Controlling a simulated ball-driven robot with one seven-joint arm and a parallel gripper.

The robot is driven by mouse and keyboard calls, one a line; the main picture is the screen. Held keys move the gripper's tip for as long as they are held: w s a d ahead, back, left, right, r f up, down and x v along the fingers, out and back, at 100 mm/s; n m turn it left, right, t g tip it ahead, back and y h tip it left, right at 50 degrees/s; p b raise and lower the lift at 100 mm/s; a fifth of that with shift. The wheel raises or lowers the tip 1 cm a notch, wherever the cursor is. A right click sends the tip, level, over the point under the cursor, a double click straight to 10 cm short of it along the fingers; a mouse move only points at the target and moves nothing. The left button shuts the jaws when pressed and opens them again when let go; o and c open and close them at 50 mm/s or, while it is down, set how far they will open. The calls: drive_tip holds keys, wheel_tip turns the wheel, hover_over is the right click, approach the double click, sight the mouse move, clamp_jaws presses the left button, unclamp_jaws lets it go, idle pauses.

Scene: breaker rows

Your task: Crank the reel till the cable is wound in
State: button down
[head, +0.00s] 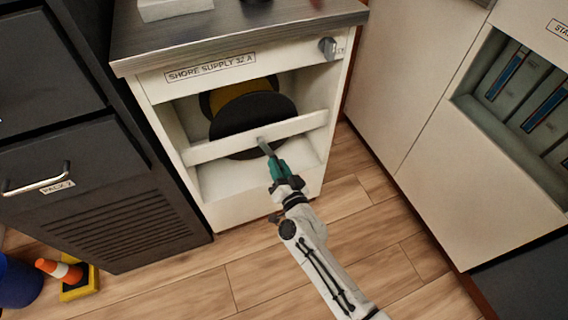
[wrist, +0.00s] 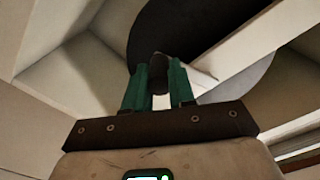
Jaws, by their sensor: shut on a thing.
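The reel stands in an open bay under the label "SHORE SUPPLY 32 A". Its dark round disc (head: 252,112) faces me, with a yellow drum (head: 232,95) partly showing behind it. A pale crossbar (head: 215,148) runs across the front of the disc. My gripper (head: 272,160) reaches to the middle of this bar. In the wrist view its green fingers (wrist: 160,85) are shut on a dark crank handle (wrist: 159,72), with the disc (wrist: 205,30) behind. Most of the handle is hidden between the fingers. No cable can be made out.
A dark drawer unit (head: 60,170) stands left, and a pale cabinet with a breaker bay (head: 520,90) right. The wooden floor in front is clear.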

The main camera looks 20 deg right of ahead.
drive_tip(key=a+r+m+p, duration=0.4)
drive_tip(key=a+m, duration=0.7)
drive_tip(key=m, duration=0.9)
drive_tip(key=shift+r+m, duration=0.4)
drive_tip(key=shift+r, duration=0.6)
drive_tip(key=c, duration=0.9)
unclamp_jaws()
drive_tip(key=shift+r, duration=0.1)
drive_tip(key=shift+c, duration=0.2)
drive_tip(key=shift+s, duration=0.15)
drive_tip(key=s+p, duration=0.2)
drive_tip(key=s, duration=0.8)
drive_tip(key=shift+s, duration=0.3)
